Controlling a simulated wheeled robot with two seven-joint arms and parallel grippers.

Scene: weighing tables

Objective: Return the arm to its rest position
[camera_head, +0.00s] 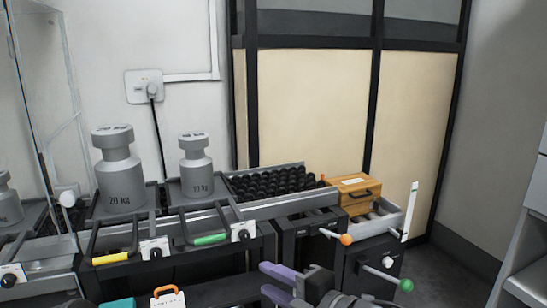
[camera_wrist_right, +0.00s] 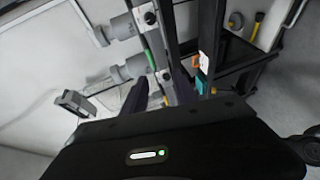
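My right gripper (camera_head: 270,282) is at the bottom centre in the head view, with its two purple fingers apart and nothing seen between them. It is in front of the weighing tables and touches nothing that I can see. In the right wrist view the two dark fingers (camera_wrist_right: 160,88) also stand apart with an empty gap. My left gripper and arm are not in view.
A 20 kg weight (camera_head: 118,172) and a 10 kg weight (camera_head: 195,168) stand on trays with yellow and green handles. A wooden box (camera_head: 353,190) sits at the right end of the black roller row (camera_head: 270,182). An orange-handled object (camera_head: 167,297) is low in front. Floor at right is clear.

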